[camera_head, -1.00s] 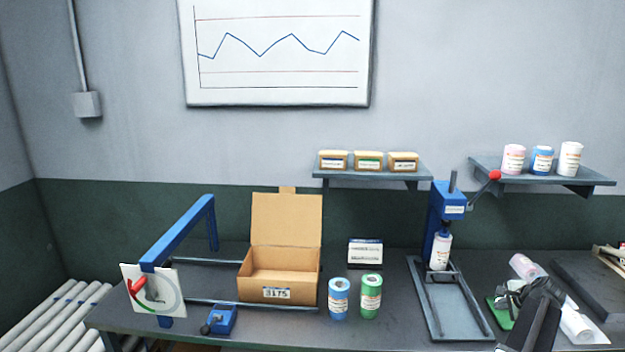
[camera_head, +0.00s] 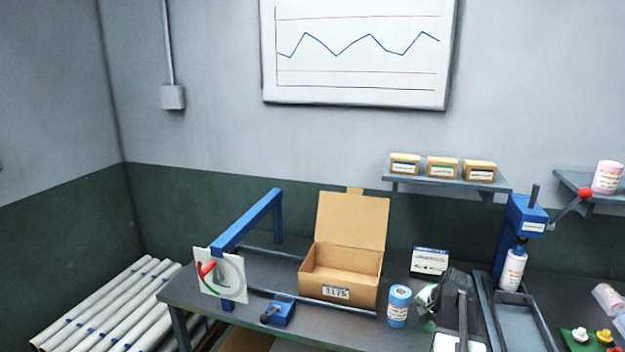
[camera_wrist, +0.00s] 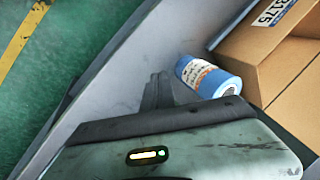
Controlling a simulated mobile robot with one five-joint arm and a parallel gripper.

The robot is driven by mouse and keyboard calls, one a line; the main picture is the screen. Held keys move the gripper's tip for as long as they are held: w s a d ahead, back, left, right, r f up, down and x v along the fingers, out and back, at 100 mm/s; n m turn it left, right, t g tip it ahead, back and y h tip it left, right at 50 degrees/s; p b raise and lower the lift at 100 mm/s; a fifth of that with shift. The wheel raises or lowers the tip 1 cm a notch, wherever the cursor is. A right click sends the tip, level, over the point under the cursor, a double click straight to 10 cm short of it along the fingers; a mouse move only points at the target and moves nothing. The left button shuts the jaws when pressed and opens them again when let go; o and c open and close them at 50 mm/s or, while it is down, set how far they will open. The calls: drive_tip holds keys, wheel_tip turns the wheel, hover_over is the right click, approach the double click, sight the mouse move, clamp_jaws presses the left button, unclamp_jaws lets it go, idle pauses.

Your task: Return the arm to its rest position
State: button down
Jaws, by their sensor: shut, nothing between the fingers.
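My gripper (camera_wrist: 157,88) shows in the wrist view as dark fingers close together, with nothing held. In the head view my arm is folded low at the bottom, right of centre, over the bench's front part. The blue can (camera_head: 399,306) stands upright to its left. The green can is mostly hidden behind my arm.
The open cardboard box (camera_head: 340,290) stands on the bench (camera_head: 250,318) behind the blue can. A blue press (camera_head: 520,222) stands to the right of my arm. A blue frame (camera_head: 245,221) and small blue device (camera_head: 278,311) are left. White rollers (camera_head: 120,305) lie beyond the bench's left end.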

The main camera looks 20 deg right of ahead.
drive_tip(key=s+a+f+n+g, duration=0.1)
drive_tip(key=a+n, duration=0.5)
drive_tip(key=a, duration=1.4)
drive_tip(key=s+a+n+g, duration=0.2)
drive_tip(key=a+n, duration=0.5)
drive_tip(key=a, duration=1.3)
drive_tip(key=shift+a+f+g, duration=0.15)
drive_tip(key=shift+f+g, duration=0.25)
drive_tip(key=shift+g, duration=0.3)
